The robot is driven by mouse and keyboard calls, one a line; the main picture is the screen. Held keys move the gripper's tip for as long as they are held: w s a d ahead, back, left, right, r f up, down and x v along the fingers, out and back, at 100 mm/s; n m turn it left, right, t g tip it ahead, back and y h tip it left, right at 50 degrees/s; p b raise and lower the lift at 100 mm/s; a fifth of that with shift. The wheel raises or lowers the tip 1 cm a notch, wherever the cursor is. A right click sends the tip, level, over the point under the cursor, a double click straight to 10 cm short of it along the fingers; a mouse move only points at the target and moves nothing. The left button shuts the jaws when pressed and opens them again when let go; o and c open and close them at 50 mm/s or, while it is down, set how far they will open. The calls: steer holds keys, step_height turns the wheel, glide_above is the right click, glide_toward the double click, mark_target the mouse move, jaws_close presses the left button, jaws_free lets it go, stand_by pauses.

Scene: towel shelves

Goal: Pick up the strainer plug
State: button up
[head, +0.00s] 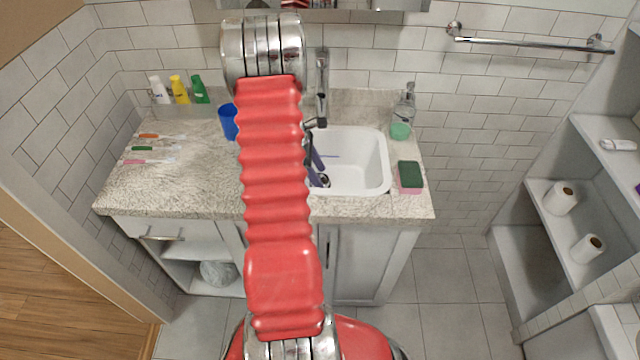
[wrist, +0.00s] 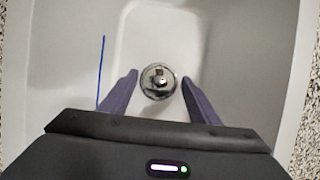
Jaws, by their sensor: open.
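The strainer plug (wrist: 158,82) is a round, shiny metal piece with a small knob, at the bottom of the white sink in the wrist view. My gripper (wrist: 158,78) is open, with one dark purple finger on each side of the plug. Gaps show between the fingers and the plug, and nothing is held. In the head view my gripper (head: 321,172) is inside the sink basin (head: 370,160), partly hidden behind my red arm. The plug shows there only in small part beside the fingers, if at all.
A blue stick (wrist: 101,72) stands out at the left in the wrist view. A faucet (head: 321,85) rises behind the basin. A green and pink sponge (head: 410,177) lies right of the sink, a soap bottle (head: 402,120) behind it. A blue cup (head: 228,122) stands to the left.

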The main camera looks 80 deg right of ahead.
steer(key=shift+x, duration=0.75)
steer(key=shift+c, duration=0.5)
steer(key=c, duration=0.6)
